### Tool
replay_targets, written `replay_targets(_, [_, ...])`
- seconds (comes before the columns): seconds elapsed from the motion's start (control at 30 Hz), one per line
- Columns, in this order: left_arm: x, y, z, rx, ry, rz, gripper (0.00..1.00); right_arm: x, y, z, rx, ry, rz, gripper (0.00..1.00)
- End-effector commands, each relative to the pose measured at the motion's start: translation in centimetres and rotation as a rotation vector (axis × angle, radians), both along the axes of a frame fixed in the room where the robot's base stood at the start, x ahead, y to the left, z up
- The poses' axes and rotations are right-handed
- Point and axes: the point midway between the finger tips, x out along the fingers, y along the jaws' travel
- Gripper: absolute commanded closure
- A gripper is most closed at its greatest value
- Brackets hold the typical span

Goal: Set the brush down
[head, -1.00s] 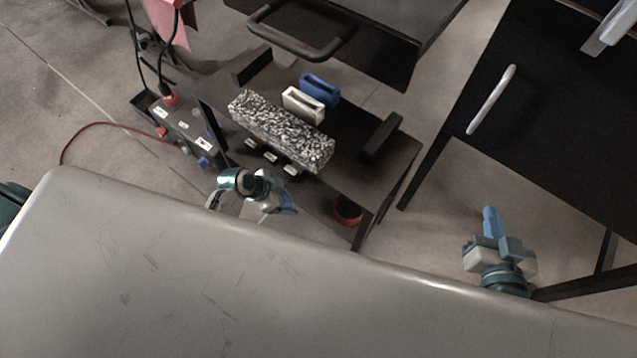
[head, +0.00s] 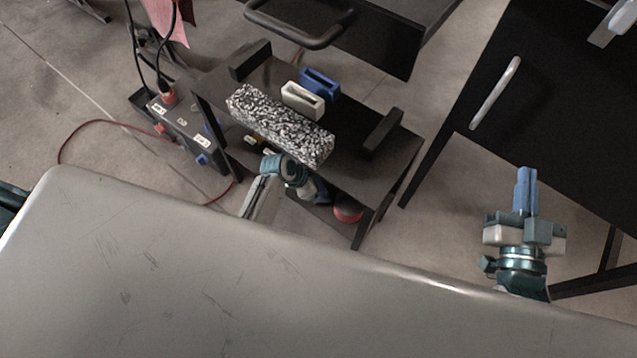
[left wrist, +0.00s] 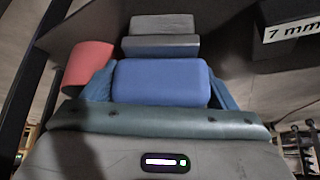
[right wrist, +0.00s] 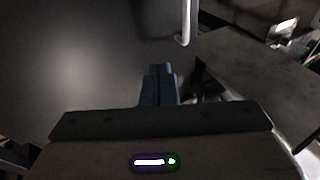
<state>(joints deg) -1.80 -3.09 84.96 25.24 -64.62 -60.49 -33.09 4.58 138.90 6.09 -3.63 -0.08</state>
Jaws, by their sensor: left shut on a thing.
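My left gripper (head: 318,190) is low at the near edge of the dark bench, below the speckled block in the head view. In the left wrist view its blue fingers are shut on a blue block-shaped piece (left wrist: 160,83), which I take to be the brush. A grey part (left wrist: 161,40) shows just beyond it, but I cannot tell whether it belongs to the brush. Whether the brush touches a surface is unclear; in the head view it is mostly hidden by my gripper and wrist. My right gripper (head: 525,188) is shut and empty, away from the bench on the right.
The dark bench (head: 375,180) bears a speckled block (head: 280,126), a white piece (head: 303,100) and a blue piece (head: 320,84). A red round thing (head: 347,211) sits low at its near side. A control box (head: 188,130) with cables stands left. A black table (head: 560,110) is at right.

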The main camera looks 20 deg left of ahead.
Motion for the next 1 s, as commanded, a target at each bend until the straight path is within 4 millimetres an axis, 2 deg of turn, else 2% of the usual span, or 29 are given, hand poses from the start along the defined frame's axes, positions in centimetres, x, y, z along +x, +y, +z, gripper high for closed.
replay_targets(0.27, [0.0, 0.0, -0.2, 0.0, -0.001, 0.001, 0.41, 0.0, 0.0, 0.3, -0.001, -0.016, -0.001, 1.0])
replay_targets(0.3, [0.0, 0.0, -0.2, 0.0, -0.001, 0.001, 0.14, 0.0, 0.0, 0.4, -0.001, -0.02, -0.001, 1.0])
replay_targets(0.33, [0.0, 0.0, -0.1, 0.0, -0.001, 0.001, 0.11, 0.0, 0.0, 0.4, -0.001, -0.019, -0.001, 1.0])
replay_targets(0.73, [-0.1, 0.2, 0.3, 0.001, -0.001, 0.0, 0.11, 0.1, 0.0, 0.0, 0.001, 0.008, 0.001, 1.0])
replay_targets(1.0, [-1.2, 1.6, 3.3, 0.001, -0.003, -0.001, 0.11, -1.3, 0.4, -5.3, 0.018, 0.3, 0.015, 1.0])
